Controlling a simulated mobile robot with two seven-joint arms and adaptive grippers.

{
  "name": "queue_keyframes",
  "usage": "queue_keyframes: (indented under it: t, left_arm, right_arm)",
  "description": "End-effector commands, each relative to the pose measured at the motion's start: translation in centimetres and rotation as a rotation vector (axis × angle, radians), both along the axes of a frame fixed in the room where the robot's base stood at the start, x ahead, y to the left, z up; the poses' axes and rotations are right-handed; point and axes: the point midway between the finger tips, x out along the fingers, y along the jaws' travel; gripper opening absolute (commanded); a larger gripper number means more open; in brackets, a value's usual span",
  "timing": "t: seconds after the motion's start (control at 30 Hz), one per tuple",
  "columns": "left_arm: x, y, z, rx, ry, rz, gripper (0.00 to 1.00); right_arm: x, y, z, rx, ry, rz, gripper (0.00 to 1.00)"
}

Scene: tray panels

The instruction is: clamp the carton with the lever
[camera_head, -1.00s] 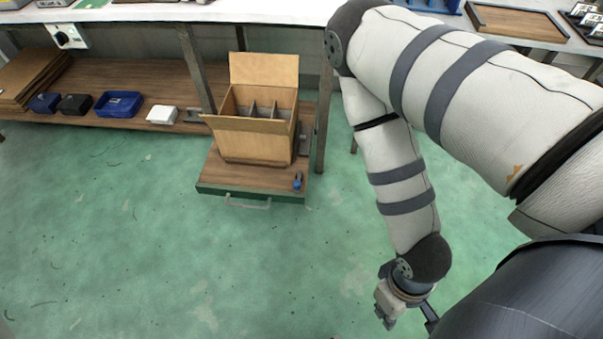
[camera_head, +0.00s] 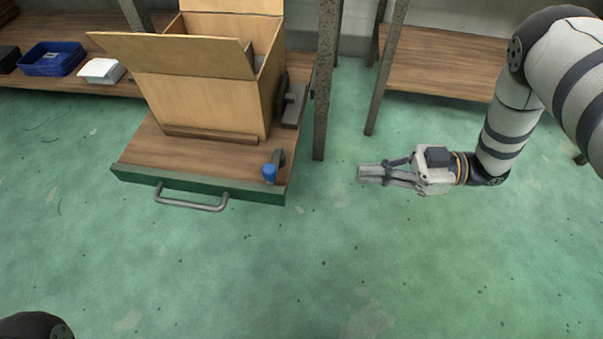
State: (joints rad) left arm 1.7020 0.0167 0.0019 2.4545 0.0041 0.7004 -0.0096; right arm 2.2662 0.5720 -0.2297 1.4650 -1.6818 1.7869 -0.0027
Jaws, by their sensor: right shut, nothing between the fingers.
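The open carton (camera_head: 200,105), brown with its flaps up and out, stands upright on a wooden pull-out tray (camera_head: 140,155) with a green front edge. The lever (camera_head: 269,172), with a blue knob, is at the tray's front right corner, in front of the carton and apart from it. A dark grey block (camera_head: 293,105) stands at the carton's right side; I cannot tell if it touches. My right gripper (camera_head: 362,173) is shut and empty, right of the lever, pointing left towards it across a gap. My left gripper is out of view.
A rusty table leg (camera_head: 327,85) rises just right of the tray, behind my right gripper. A grey handle (camera_head: 190,203) sticks out from the tray's front. A blue bin (camera_head: 52,60) and a white box (camera_head: 101,71) sit on the left shelf. The green floor in front is clear.

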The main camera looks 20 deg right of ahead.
Motion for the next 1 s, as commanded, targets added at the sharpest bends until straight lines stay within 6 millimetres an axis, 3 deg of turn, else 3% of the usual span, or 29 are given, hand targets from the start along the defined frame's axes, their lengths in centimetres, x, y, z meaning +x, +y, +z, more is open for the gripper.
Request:
queue_keyframes:
  t: [0.37,0.8,1.0]
  left_arm:
    - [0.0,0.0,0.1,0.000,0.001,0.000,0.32]
    - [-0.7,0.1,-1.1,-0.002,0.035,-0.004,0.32]
    - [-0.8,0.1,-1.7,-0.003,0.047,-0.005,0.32]
  right_arm:
    - [0.3,0.7,0.2,0.002,-0.002,0.002,0.00]
    - [4.1,9.0,-0.6,0.003,0.001,0.003,0.00]
    - [5.4,11.8,-0.8,0.001,0.001,0.002,0.00]
